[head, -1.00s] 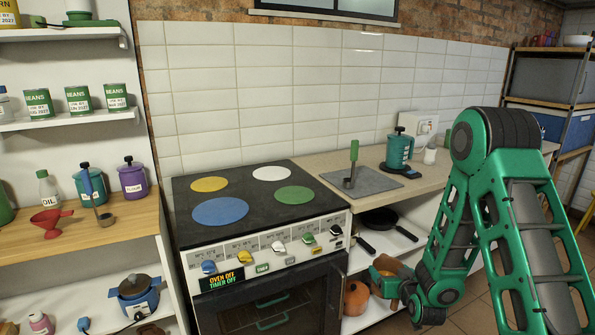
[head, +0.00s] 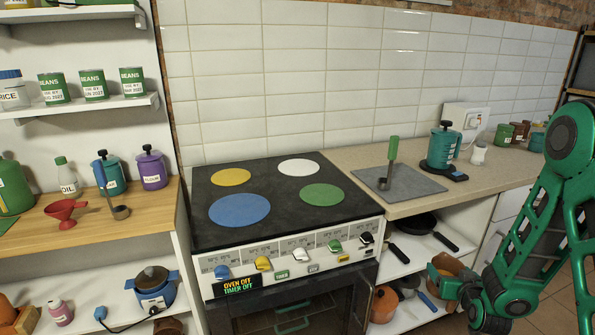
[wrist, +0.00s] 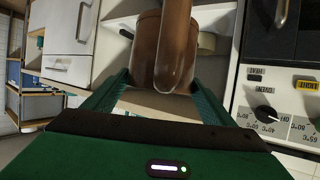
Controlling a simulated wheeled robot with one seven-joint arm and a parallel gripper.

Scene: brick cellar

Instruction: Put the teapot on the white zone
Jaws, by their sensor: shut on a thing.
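The white zone (head: 298,168) is a flat white disc at the back right of the dark stove top (head: 275,236). It is bare. My gripper (head: 446,270) is low at the right in the head view, in front of the shelves under the counter. It is shut on a brown vessel, which I take to be the teapot (head: 450,262). In the wrist view the teapot (wrist: 150,50) sits between the two green fingers of my gripper (wrist: 160,82), with a long rounded brown part toward the camera. The rest of it is hidden.
Yellow (head: 231,177), blue (head: 240,210) and green (head: 322,194) discs share the stove top and are bare. Pans (head: 410,222) lie on the shelf below.

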